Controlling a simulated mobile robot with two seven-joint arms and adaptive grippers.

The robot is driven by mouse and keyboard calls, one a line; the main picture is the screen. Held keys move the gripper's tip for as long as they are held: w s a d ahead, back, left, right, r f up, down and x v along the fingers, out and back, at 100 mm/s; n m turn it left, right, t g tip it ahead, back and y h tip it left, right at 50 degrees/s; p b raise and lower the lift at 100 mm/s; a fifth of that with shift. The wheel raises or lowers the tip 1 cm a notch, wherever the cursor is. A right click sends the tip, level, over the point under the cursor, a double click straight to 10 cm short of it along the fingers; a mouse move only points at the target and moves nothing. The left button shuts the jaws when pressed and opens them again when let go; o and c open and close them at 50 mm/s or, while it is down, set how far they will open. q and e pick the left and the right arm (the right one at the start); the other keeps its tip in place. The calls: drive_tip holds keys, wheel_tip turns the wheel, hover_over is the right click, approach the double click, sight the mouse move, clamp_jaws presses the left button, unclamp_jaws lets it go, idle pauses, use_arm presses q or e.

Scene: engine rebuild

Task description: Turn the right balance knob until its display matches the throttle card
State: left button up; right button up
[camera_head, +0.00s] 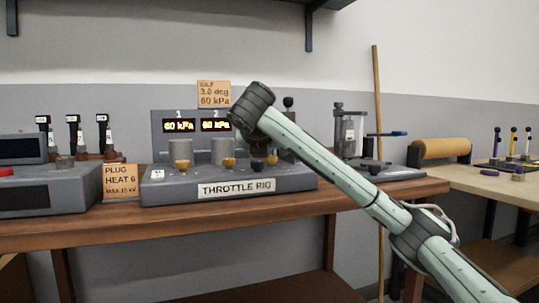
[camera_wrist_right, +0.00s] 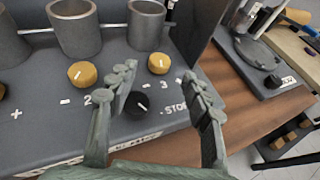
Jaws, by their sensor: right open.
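The throttle rig (camera_head: 165,188) stands on the bench. Its display 1 (camera_head: 179,126) and display 2 (camera_head: 215,125) both read 60 kPa; my arm covers the panel to their right. The throttle card (camera_head: 213,93) above reads 3.0 deg, 60 kPa. In the right wrist view, a brass knob (camera_wrist_right: 82,74) sits left of my gripper and another brass knob (camera_wrist_right: 158,63) lies just beyond and between the fingertips. A black knob (camera_wrist_right: 136,105) near the STOP mark is closer, between the fingers. My right gripper (camera_wrist_right: 163,76) is open and empty above the rig. My left gripper is out of view.
Metal cylinders (camera_wrist_right: 75,30) rise behind the knobs. A plug card (camera_head: 119,181) and a grey box (camera_head: 60,190) stand left of the rig. A grey stand with a clear jar (camera_head: 348,135) is to the right. Bare bench wood (camera_wrist_right: 235,95) lies beside the rig.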

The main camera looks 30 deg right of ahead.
drive_tip(key=v, duration=0.6)
drive_tip(key=shift+s, duration=0.2)
drive_tip(key=shift+a+r, duration=0.1)
